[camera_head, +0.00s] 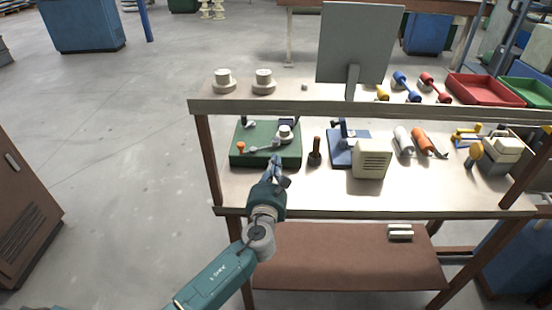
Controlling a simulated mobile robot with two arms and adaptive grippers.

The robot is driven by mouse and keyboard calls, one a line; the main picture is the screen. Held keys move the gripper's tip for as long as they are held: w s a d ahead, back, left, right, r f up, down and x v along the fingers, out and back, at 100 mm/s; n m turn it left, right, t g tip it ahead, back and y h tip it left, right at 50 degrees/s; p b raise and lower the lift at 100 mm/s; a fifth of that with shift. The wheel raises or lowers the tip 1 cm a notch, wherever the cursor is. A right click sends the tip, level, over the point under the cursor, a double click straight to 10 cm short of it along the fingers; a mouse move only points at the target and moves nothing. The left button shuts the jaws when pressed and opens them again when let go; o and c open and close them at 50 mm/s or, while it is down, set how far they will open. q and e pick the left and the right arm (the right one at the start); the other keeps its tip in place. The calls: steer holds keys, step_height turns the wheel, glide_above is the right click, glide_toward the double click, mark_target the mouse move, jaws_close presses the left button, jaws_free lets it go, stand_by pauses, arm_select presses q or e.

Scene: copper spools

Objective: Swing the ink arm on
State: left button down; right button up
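A green-based machine (240,158) stands at the left end of the bench top. A thin grey arm with an orange knob (240,146) lies across its base; this looks like the ink arm. The knob is at the arm's left end, and the arm runs right toward a white round part (285,132). My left gripper (276,164) is over the front edge of the green base, to the right of the knob and close to the arm. Its fingers are small and dark here, so I cannot tell contact or opening. My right gripper is not in view.
A dark stamp-like tool (314,152) stands just right of the green base. A blue-based device (341,153) and a cream vented box (372,159) are farther right. An upper shelf (300,107) with a grey panel (352,45) runs behind. Open floor lies left.

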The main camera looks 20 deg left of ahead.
arm_select(q)
steer(key=s, duration=0.2)
steer(key=s+d, duration=0.1)
steer(key=shift+s+f, duration=0.3)
steer(key=shift+s, duration=0.1)
steer(key=shift+s+d+r+b, duration=0.15)
steer(key=shift+s+d, duration=0.15)
steer(key=shift+s, duration=0.2)
steer(key=shift+s+d+r+b, duration=0.15)
steer(key=shift+s+d, duration=0.1)
steer(key=shift+s, duration=0.25)
steer(key=shift+s+f, duration=0.1)
steer(key=shift+s, duration=0.05)
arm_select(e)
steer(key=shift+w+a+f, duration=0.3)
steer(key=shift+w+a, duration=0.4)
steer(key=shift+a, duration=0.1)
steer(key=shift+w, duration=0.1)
